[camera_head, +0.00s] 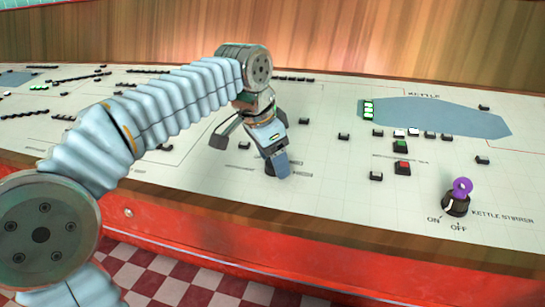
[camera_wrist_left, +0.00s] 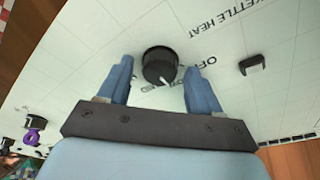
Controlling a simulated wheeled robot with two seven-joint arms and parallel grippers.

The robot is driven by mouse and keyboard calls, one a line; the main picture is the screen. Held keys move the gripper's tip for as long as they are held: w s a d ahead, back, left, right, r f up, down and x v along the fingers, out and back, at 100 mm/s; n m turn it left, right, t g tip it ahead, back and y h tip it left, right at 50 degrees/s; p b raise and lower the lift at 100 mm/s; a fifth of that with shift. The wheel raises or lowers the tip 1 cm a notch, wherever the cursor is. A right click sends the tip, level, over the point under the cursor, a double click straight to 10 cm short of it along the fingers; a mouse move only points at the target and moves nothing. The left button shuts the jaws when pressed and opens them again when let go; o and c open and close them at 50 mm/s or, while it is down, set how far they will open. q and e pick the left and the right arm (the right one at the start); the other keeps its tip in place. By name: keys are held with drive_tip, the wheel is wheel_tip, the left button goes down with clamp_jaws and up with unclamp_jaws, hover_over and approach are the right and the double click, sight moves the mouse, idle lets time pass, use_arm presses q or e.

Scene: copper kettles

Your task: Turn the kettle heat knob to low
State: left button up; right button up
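The kettle heat knob (camera_wrist_left: 159,62) is round and black with a white pointer. In the left wrist view it sits at upper centre, beside upside-down KETTLE HEAT lettering. Its pointer is directed down and right, near the printed OFF label; the other setting labels are partly covered. My left gripper (camera_wrist_left: 159,75) is open, with one blue finger on each side of the knob and visible gaps between. My right gripper is out of view.
The kettle stirrer knob (camera_head: 456,203) with a purple ball stands at the panel's right; it also shows in the left wrist view (camera_wrist_left: 33,137). A red button (camera_head: 402,168) and several black switches lie between. A wooden edge (camera_head: 330,243) borders the panel's front.

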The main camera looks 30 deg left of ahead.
use_arm(q)
drive_tip(key=p+v, duration=0.3)
drive_tip(key=v, duration=1)
drive_tip(key=shift+r, duration=0.4)
drive_tip(key=shift+s, duration=0.1)
